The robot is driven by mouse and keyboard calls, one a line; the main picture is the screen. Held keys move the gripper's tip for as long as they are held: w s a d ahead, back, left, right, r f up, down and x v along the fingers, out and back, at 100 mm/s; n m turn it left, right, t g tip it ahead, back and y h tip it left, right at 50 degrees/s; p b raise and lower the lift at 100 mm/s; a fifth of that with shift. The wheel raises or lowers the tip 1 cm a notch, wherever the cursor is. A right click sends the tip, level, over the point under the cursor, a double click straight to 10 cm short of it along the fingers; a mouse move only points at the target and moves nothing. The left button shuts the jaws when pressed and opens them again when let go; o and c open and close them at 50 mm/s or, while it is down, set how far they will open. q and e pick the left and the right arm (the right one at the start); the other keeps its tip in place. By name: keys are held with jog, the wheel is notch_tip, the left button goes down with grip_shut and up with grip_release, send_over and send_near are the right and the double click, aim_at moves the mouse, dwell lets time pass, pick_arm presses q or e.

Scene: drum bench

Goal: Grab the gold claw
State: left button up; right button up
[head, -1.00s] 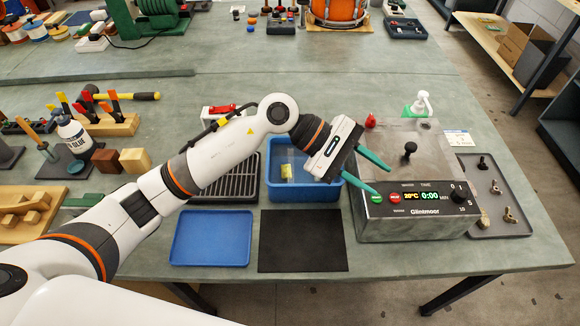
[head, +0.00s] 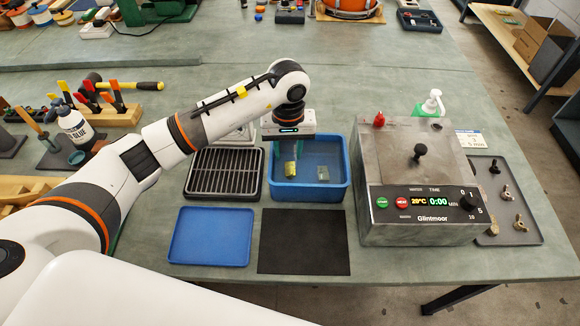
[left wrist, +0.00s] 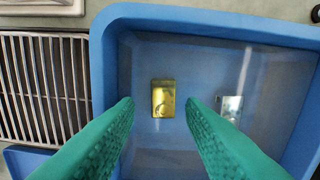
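The gold claw (head: 290,172), a small shiny gold block-like piece, is in the blue bin (head: 310,194). It also shows in the left wrist view (left wrist: 163,98), lying on the bin floor. My left gripper (head: 289,150) points down over the bin's left part. In the left wrist view its two green fingers (left wrist: 160,104) are apart, with the gold claw seen between the tips and nothing held. I cannot tell how far the tips are above the claw. A silver piece (head: 323,173) lies to its right in the bin. My right gripper is not in view.
The bin's walls rise around the pieces. A dark slatted rack (head: 223,173) stands to the left, with a blue tray (head: 211,237) and black mat (head: 304,242) in front. The metal Glintmoor machine (head: 420,180) stands to the right.

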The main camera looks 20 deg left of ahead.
aim_at(290, 168)
pick_arm(q)
jog(key=shift+s+d+f, duration=0.1)
jog(key=shift+d+f, duration=0.05)
jog(key=shift+f, duration=0.3)
notch_tip(290, 168, down, 4)
jog(key=shift+s+d+r+p, duration=0.15)
jog(key=shift+r+p, duration=0.1)
jog(key=shift+p, duration=0.65)
jog(key=shift+f, duration=0.4)
jog(key=shift+c, duration=0.2)
jog(key=c, duration=0.7)
